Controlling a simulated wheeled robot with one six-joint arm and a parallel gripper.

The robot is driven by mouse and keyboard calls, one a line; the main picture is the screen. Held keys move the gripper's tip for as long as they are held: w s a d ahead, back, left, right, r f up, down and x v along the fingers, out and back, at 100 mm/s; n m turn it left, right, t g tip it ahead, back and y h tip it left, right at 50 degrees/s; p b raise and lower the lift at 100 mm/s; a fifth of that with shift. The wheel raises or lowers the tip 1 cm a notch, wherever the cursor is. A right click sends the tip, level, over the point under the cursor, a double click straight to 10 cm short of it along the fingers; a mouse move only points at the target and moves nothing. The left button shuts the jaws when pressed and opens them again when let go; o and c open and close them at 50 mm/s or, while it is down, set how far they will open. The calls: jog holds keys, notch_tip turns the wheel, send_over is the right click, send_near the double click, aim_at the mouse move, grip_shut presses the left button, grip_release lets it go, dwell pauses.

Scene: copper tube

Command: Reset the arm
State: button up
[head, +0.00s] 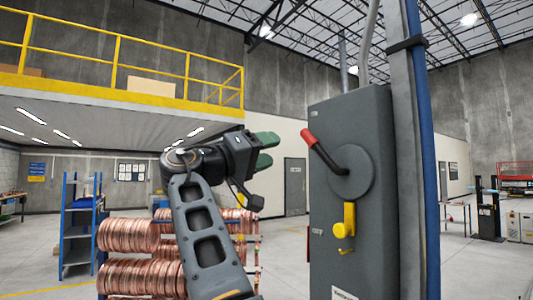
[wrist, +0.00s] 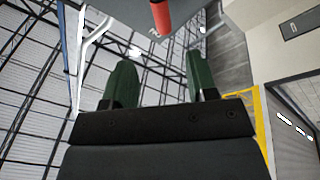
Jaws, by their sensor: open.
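My gripper (head: 268,150) is raised in the middle of the head view, with green fingers pointing right toward a grey switch box (head: 375,235). In the wrist view my gripper (wrist: 162,84) has its two green fingers apart with nothing between them. The box carries a lever with a red handle (head: 308,138), tilted up to the left from its round hub. The red handle also shows in the wrist view (wrist: 162,17), beyond the fingertips and apart from them. A yellow latch (head: 347,220) sits below the hub.
Copper coils (head: 128,235) are stacked behind my arm, beside a blue shelf (head: 80,230). A grey and blue post (head: 428,150) stands at the box's right side. A yellow railing (head: 120,60) runs along the mezzanine above. Open floor lies behind the box.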

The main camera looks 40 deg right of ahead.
dwell(0.5)
jog(key=w+d+f+n+t+y, duration=0.1)
jog(key=w+f+n+t+y, duration=0.2)
jog(key=w+f+n+t, duration=0.55)
jog(key=w+a+f+n+t+y, duration=0.1)
jog(key=w+a+f+y, duration=0.2)
jog(key=f, duration=0.7)
jog(key=w+a+f+n+y, duration=0.2)
jog(key=f+y, duration=0.2)
jog(key=f, duration=0.6)
jog(key=s+a+f+y, duration=0.3)
jog(key=s+a+f, duration=0.2)
jog(key=f, duration=0.4)
jog(key=s+a+f+g+y, duration=0.1)
jog(key=s+a+f+y, duration=0.3)
jog(key=f, duration=0.5)
jog(key=s+a+f+g+y, duration=0.1)
jog(key=s+a+f+y, duration=0.3)
jog(key=s+a+f, duration=0.3)
notch_tip(320, 180, down, 3)
jog(key=shift+s+a+r+m, duration=0.1)
jog(key=shift+s+a+m, duration=0.2)
jog(key=shift+s, duration=0.75)
jog(key=shift+r, duration=0.45)
jog(key=shift+c, duration=0.4)
